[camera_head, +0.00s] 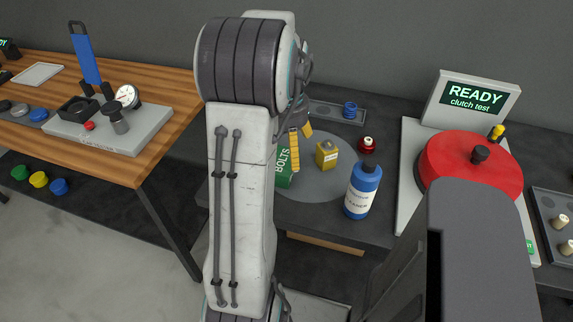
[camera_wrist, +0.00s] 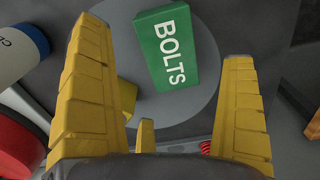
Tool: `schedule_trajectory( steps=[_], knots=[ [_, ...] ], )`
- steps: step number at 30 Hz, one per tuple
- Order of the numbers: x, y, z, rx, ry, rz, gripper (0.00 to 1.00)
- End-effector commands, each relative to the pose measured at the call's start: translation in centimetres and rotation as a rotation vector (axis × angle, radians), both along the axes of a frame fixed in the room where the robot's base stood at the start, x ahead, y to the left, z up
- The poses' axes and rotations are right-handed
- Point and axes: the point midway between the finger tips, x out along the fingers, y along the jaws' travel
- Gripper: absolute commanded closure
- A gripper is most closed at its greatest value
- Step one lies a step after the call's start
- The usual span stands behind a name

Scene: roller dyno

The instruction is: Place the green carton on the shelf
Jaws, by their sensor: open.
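The green carton (camera_head: 284,172), labelled BOLTS, is on a round grey disc (camera_head: 318,188) on the dark bench. In the head view my arm covers its left part. In the wrist view the carton (camera_wrist: 182,62) lies ahead between my fingers, its label face toward the camera. My gripper (camera_head: 299,143) is open, with yellow fingers, close to the carton in the head view. Its fingers (camera_wrist: 163,45) stand apart on both sides with nothing held. No place is clearly recognisable as the shelf.
A yellow box (camera_head: 327,155), blue cleaner bottle (camera_head: 362,192) and red-topped item (camera_head: 367,145) stand near the carton. A blue ring (camera_head: 350,110) sits in a tray behind. At right is a red wheel (camera_head: 470,170) by the READY screen (camera_head: 473,98). A wooden workbench (camera_head: 150,150) stands left.

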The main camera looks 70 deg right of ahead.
Motion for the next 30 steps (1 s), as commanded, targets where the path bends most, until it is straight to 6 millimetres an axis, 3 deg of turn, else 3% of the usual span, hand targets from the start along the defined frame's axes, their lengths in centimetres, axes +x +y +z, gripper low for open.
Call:
schedule_trajectory(
  steps=[18,30],
  knots=[
    [0.0,-0.1,-6.0,0.003,0.0,-0.008,0.0],
    [0.0,-0.2,-7.0,-0.001,0.0,-0.008,0.0]
  ],
)
